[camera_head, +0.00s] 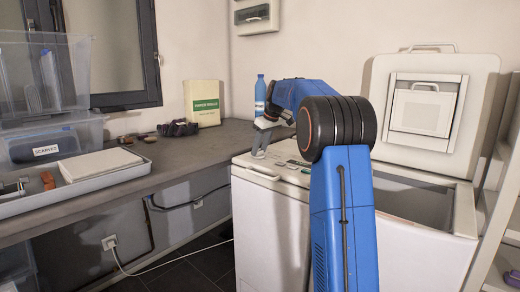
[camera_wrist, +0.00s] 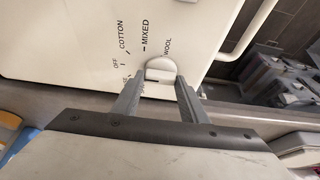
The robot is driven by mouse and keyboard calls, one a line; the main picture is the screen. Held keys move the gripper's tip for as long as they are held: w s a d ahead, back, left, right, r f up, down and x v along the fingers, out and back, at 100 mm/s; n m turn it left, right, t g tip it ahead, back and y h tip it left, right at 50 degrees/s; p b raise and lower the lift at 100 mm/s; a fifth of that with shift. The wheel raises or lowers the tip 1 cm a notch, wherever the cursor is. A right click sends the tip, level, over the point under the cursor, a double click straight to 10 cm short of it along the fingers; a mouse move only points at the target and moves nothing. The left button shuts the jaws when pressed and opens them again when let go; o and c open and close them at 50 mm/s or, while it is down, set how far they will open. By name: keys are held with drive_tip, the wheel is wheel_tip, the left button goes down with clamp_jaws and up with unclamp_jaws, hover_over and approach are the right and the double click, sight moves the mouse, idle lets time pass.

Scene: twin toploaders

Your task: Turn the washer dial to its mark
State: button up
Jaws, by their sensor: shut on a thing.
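The washer dial (camera_wrist: 161,68) is a round white knob on the white panel, seen in the wrist view. Printed labels OFF, COTTON, MIXED and WOOL curve around it, with short dark ticks; another label is partly hidden by a finger. My gripper (camera_wrist: 160,88) has its two grey fingers shut on the dial, one on each side. Which label the dial points to cannot be told. In the head view my gripper (camera_head: 259,152) reaches down to the control panel of the white washer (camera_head: 270,215); the dial is hidden there.
A second toploader (camera_head: 424,239) on the right has its lid (camera_head: 431,62) raised. A blue bottle (camera_head: 260,88) stands behind my gripper. Shelving stands at far right.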

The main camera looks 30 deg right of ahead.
drive_tip(key=o, duration=1)
drive_tip(key=shift+o, duration=0.2)
drive_tip(key=v, duration=1.7)
drive_tip(key=shift+r, duration=0.2)
